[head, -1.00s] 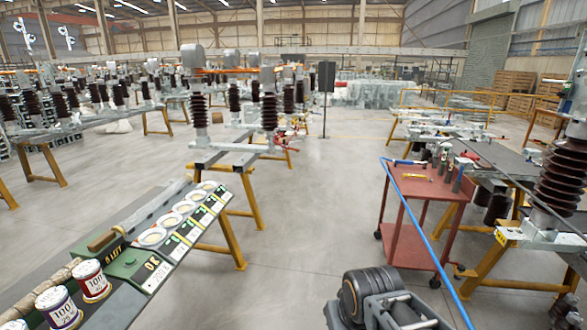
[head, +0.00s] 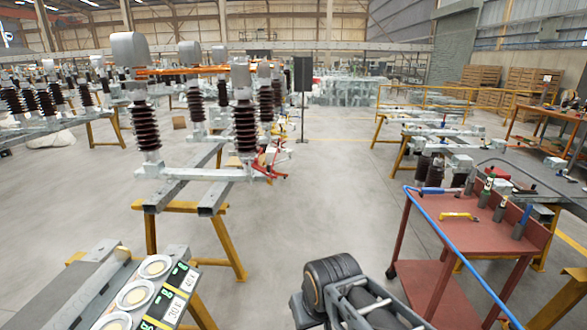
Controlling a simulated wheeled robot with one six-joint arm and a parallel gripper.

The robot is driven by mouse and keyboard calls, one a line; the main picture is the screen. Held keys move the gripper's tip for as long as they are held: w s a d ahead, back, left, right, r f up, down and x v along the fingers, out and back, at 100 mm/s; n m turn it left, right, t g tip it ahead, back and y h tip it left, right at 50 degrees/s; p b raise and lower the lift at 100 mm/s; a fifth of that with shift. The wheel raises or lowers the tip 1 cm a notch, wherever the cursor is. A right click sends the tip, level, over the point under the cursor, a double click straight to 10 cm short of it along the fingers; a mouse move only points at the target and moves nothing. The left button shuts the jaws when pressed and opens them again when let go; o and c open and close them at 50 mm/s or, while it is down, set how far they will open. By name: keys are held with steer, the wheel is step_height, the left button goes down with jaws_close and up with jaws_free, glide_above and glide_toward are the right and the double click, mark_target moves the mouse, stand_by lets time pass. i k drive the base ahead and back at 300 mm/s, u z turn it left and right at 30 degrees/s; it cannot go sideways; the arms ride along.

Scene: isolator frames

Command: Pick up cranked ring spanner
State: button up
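A small yellow bent tool (head: 459,216) lies on the top of the red trolley (head: 420,207) at the right. Its cranked shape fits a ring spanner, but it is too small for me to make out its ring ends. My gripper is not in view. Only part of my arm shows at the bottom centre, left of the trolley and well apart from the yellow tool.
Insulators on a trestle (head: 192,174) stand behind. The middle floor is clear.

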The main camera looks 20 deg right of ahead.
mark_target(450, 215)
steer(key=z, duration=0.15)
steer(key=i, duration=2.35)
steer(key=z, duration=1.1)
steer(key=i, duration=1.35)
steer(key=z, duration=1.8)
steer(key=i, duration=0.85)
steer(key=z, duration=0.4)
